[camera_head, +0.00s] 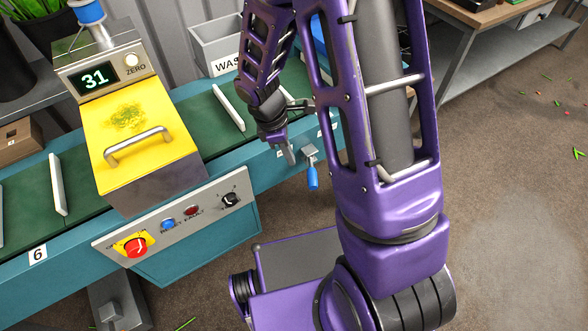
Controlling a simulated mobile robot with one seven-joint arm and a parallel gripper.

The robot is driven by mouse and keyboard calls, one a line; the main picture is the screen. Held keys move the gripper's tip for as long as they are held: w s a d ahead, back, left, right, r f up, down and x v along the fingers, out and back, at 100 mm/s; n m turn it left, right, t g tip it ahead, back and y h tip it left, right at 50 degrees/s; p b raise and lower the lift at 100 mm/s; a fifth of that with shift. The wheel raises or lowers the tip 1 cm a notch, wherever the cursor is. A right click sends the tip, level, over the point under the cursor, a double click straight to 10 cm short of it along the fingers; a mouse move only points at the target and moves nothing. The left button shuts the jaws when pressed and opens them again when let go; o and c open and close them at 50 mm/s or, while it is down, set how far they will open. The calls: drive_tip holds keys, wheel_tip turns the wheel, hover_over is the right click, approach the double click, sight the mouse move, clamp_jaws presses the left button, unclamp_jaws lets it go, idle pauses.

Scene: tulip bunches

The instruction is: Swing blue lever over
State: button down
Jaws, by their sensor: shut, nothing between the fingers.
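The blue lever (313,178) hangs downward from a grey metal bracket on the teal side of the conveyor, right of the control panel. My gripper (291,158) is shut and empty. It points down just left of the lever's bracket, close to the conveyor's side. I cannot tell whether the fingertips touch the bracket. The blue handle itself is in plain view, with the gripper a little above and left of it.
The control panel (178,222) with a red knob and buttons juts from the conveyor front. A yellow-lidded machine (143,140) reading 31 spans the green belt (200,122). A grey waste bin (216,45) stands behind. Open floor lies to the right.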

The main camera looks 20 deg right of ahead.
drive_tip(key=b+x, duration=0.2)
drive_tip(key=x, duration=0.7)
drive_tip(key=shift+f, duration=0.35)
